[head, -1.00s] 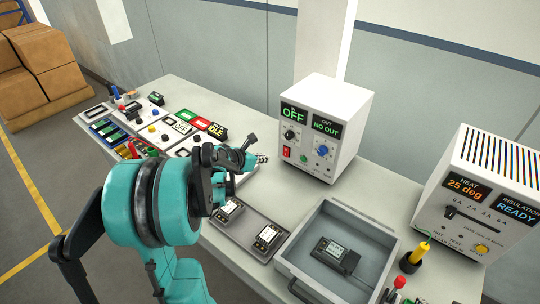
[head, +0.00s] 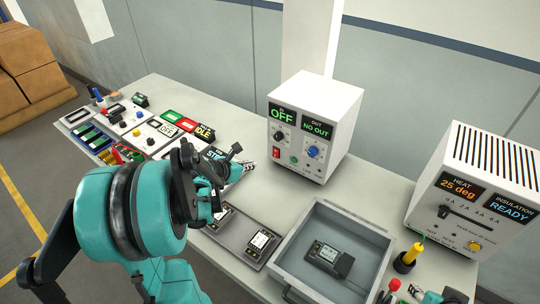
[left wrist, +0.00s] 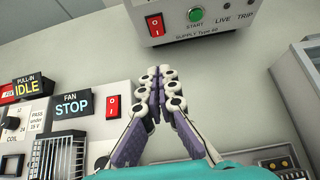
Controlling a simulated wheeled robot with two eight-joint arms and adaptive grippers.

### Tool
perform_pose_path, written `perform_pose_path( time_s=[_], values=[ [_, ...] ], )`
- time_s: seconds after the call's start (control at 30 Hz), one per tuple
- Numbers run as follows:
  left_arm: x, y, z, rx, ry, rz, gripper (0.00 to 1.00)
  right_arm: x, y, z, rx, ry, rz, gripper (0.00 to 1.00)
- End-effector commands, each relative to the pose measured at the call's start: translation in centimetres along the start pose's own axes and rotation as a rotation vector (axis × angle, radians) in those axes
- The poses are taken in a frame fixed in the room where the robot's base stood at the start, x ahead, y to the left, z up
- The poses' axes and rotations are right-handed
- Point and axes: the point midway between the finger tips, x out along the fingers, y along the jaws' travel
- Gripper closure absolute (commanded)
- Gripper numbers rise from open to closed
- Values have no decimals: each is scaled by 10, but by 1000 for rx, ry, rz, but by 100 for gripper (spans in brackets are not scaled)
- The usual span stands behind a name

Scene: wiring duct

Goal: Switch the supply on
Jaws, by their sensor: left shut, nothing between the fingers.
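The supply (head: 306,150) is a white box on the bench. Its displays read OFF and NO OUT. A red rocker switch (head: 276,153) sits low on its front, beside a green button (head: 294,160). The switch also shows in the left wrist view (left wrist: 155,25), with the green START button (left wrist: 195,14) to its right. My left gripper (head: 249,165) is to the left of the supply's front, over the bench. In the left wrist view its fingers (left wrist: 160,75) are closed together and empty, below the switch and apart from it in the picture. My right gripper is not recognisable.
A control panel (head: 154,128) with IDLE and STOP labels lies left. A grey tray (head: 371,238) holding a black device (head: 328,255) stands in front of the supply. A HEAT and INSULATION unit (head: 477,190) is at right.

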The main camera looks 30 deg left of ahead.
Motion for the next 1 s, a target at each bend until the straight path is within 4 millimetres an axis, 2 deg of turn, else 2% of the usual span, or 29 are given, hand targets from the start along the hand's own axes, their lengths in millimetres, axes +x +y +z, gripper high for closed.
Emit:
perform_pose_path(
  time_s=[0.17, 0.27, 0.7, 0.9, 1.0],
  values=[
    [5, 0, 0, 0, 0, -1, 100, 2, 0, 1, 0, 0, 0, 60],
    [16, 0, -1, 1, 0, -3, 100, 5, 0, 3, 0, 0, 0, 60],
    [107, -1, -2, 2, 0, -3, 100, 29, 0, 21, 0, 0, 0, 60],
    [129, -1, 14, 1, 0, -2, 100, 34, 0, 24, 0, 0, 0, 60],
    [134, 0, 17, 0, 0, -1, 100, 35, 0, 25, 0, 0, 0, 60]
  ],
)
